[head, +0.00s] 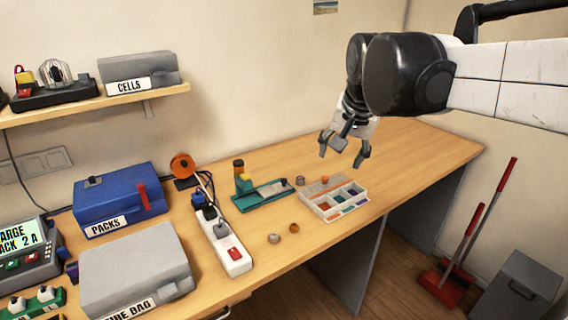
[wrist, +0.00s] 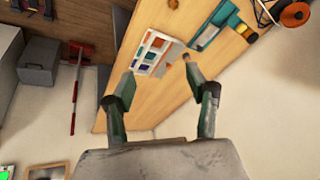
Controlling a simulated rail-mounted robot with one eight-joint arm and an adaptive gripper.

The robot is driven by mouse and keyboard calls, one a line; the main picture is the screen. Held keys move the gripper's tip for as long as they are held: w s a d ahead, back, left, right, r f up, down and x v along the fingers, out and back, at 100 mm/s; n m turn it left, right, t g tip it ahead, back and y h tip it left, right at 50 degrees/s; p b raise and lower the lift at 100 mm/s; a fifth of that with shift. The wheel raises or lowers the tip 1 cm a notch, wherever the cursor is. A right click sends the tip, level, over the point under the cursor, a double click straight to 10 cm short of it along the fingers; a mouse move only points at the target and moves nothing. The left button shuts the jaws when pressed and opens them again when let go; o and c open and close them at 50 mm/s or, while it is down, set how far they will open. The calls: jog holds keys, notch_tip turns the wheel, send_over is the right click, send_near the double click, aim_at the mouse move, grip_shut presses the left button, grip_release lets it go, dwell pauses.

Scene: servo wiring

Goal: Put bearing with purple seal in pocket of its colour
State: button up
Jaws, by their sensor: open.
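My gripper (head: 341,158) is open and empty, raised above the bench behind the pocket tray (head: 316,206). In the wrist view its two fingers (wrist: 158,68) stand apart with the tray (wrist: 136,68) below and beyond them. The tray is pale, with coloured pockets including red, teal and a bluish-purple one. Several small ring-like bearings lie loose: a greyish one (head: 274,238) and a brown-orange one (head: 294,228) in front, a greyish-pink one (head: 300,181) and an orange one (head: 325,180) by the tray's back edge. I cannot tell which has the purple seal.
A green fixture (head: 262,196) stands left of the tray. A white power strip (head: 232,258), a blue case (head: 118,196) and a grey case (head: 135,265) fill the left side. An orange spool (head: 183,166) is at the back. The bench's right end (head: 430,150) is clear.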

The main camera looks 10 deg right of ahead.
jog(key=w+r+m+g, duration=0.1)
jog(key=w+m, duration=0.2)
jog(key=w, duration=1)
jog(key=m+g, duration=0.4)
jog(key=m, duration=0.5)
send_over(301, 178)
notch_tip(301, 178, down, 20)
jog(key=f, duration=0.5)
jog(key=a+f+p, duration=0.1)
jog(key=f, duration=0.2)
jog(key=shift+w, duration=0.2)
jog(key=shift+s+d+f+p, duration=0.1)
jog(key=shift+d+f+p, duration=0.15)
jog(key=shift+f, duration=1.1)
jog(key=shift+s+d+f+p, duration=0.1)
jog(key=shift+d+f, duration=0.1)
jog(key=shift+f, duration=1.15)
grip_shut()
